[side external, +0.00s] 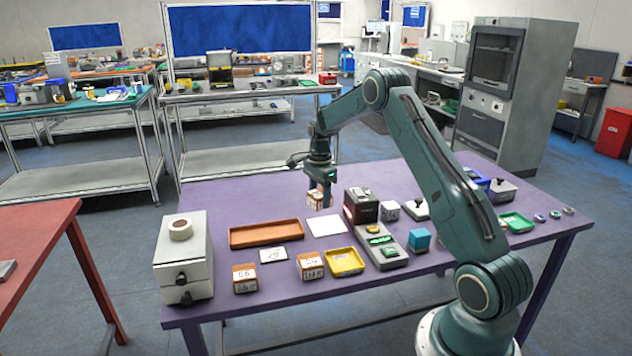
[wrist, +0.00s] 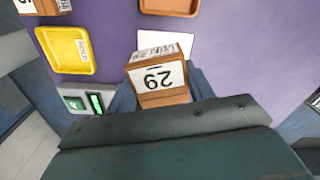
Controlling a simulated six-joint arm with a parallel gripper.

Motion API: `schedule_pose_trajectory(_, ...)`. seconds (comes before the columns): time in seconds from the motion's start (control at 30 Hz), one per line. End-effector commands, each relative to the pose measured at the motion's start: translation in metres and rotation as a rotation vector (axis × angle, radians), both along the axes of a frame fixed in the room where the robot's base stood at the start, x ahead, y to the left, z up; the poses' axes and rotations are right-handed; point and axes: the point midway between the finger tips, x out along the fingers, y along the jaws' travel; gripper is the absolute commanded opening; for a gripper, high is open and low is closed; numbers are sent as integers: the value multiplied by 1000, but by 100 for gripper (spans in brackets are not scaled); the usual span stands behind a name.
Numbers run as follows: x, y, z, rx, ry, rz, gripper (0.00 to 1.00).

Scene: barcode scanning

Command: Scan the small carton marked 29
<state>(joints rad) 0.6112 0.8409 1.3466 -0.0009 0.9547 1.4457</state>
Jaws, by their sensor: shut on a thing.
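The small carton marked 29 (wrist: 157,78) is brown with a white label. Its label and printed 29 face the wrist camera, with the number upside down. My gripper (side external: 320,181) is shut on this carton (side external: 315,199) and holds it above the purple table, behind the white sheet (side external: 326,226). In the wrist view the carton partly covers the white sheet (wrist: 166,41). A dark box with a red side (side external: 361,206) stands to the right of the held carton. A grey device with green lit parts (side external: 381,246) sits in front of that box; its green light also shows in the wrist view (wrist: 95,103).
An orange tray (side external: 266,234), a card marked 29 (side external: 273,255), cartons (side external: 245,278) (side external: 310,266) and a yellow tray (side external: 345,261) lie left and in front. A white cube (side external: 390,211) and a blue cube (side external: 420,238) stand right. A grey cabinet (side external: 184,258) stands at the left end.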

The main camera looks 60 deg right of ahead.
Motion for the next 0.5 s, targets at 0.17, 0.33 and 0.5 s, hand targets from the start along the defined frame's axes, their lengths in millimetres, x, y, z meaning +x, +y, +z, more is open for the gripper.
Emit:
schedule_pose_trajectory(0.17,0,0,-18,0,1,0,26)
schedule_pose_trajectory(0.33,0,0,-35,0,1,0,26)
schedule_pose_trajectory(0.5,0,0,-49,0,1,0,26)
